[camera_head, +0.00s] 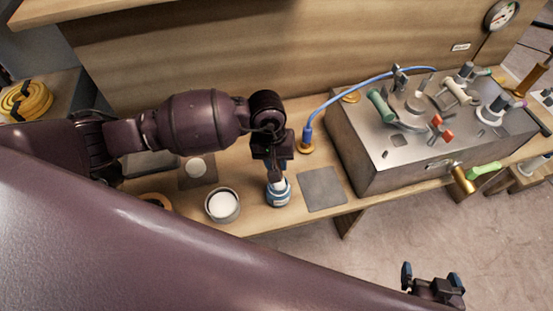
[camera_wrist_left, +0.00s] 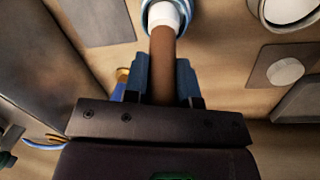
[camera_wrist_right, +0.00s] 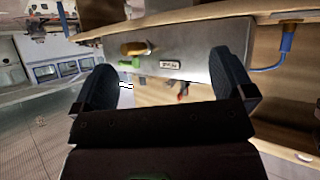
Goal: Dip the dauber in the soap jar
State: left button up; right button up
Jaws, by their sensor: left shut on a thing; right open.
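My left gripper (camera_head: 274,168) points down and is shut on the dauber's brown handle, seen in the left wrist view (camera_wrist_left: 163,62). The dauber's white lower part (camera_wrist_left: 163,14) is at the mouth of a blue-rimmed jar (camera_head: 279,196). The dauber's tip is hidden, so its depth in that jar cannot be told. A grey jar with white contents (camera_head: 222,206) stands just left of the blue one. Which of the two is the soap jar is not marked. My right gripper (camera_head: 432,282) is open and empty, out past the bench's front edge.
A grey square pad (camera_head: 322,189) lies right of the blue jar. A metal console (camera_head: 380,160) with valves and levers stands further right. A blue hose (camera_head: 340,95) ends in a brass fitting behind the jar. A white disc on a dark plate (camera_head: 196,169) lies at left.

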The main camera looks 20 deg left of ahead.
jog(key=shift+s+f, duration=0.15)
jog(key=shift+s, duration=0.05)
pick_arm(q)
jog(key=shift+f, duration=0.1)
pick_arm(e)
jog(key=shift+s+d+f, duration=0.1)
jog(key=shift+s+f, duration=0.35)
jog(key=shift+w+r, duration=0.1)
jog(key=shift+w, duration=0.1)
jog(key=shift+w+r, duration=0.2)
jog(key=shift+w, duration=0.15)
pick_arm(q)
jog(key=shift+f, duration=0.1)
pick_arm(e)
jog(key=shift+s, duration=0.1)
